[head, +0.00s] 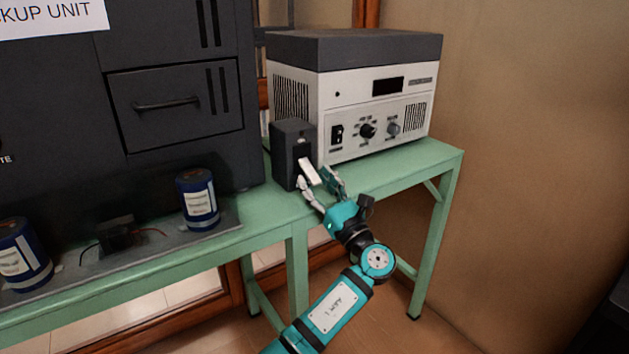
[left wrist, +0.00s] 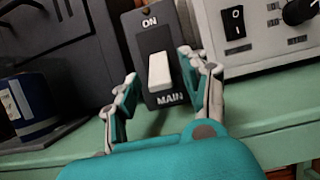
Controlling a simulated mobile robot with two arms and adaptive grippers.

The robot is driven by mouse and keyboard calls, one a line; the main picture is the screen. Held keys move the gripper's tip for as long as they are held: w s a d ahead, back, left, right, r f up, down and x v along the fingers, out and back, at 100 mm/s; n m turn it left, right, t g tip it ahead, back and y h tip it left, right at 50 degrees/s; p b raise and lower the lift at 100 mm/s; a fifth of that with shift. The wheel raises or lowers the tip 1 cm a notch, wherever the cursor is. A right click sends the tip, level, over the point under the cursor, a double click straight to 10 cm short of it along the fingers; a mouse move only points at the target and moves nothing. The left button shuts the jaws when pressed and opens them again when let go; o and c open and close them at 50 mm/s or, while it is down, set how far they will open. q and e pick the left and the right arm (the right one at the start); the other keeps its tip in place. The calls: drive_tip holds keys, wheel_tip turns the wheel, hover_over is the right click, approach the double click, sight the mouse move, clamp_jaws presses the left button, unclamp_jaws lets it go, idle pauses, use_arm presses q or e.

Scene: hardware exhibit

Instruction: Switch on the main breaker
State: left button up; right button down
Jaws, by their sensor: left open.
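The main breaker (head: 291,150) is a dark upright box on the green table, in front of the white-and-grey unit. Its white lever (head: 309,172) sticks out of the front and slants downward. In the left wrist view the breaker (left wrist: 145,38) has "ON" above the lever (left wrist: 159,70) and "MAIN" below it. My left gripper (head: 316,179) is open right in front of the breaker. In the left wrist view its fingers (left wrist: 158,66) stand on either side of the lever; I cannot tell whether either touches it. My right gripper is not in view.
The white-and-grey unit (head: 352,90) with knobs and a small rocker switch stands close behind the breaker. A large dark cabinet (head: 177,100) is on the left. Blue cylinders (head: 198,200) stand on a grey plate. The green table (head: 425,155) is bare at its right end.

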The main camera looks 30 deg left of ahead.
use_arm(q)
drive_tip(key=shift+w+a+r, duration=0.2)
drive_tip(key=shift+a, duration=0.25)
clamp_jaws()
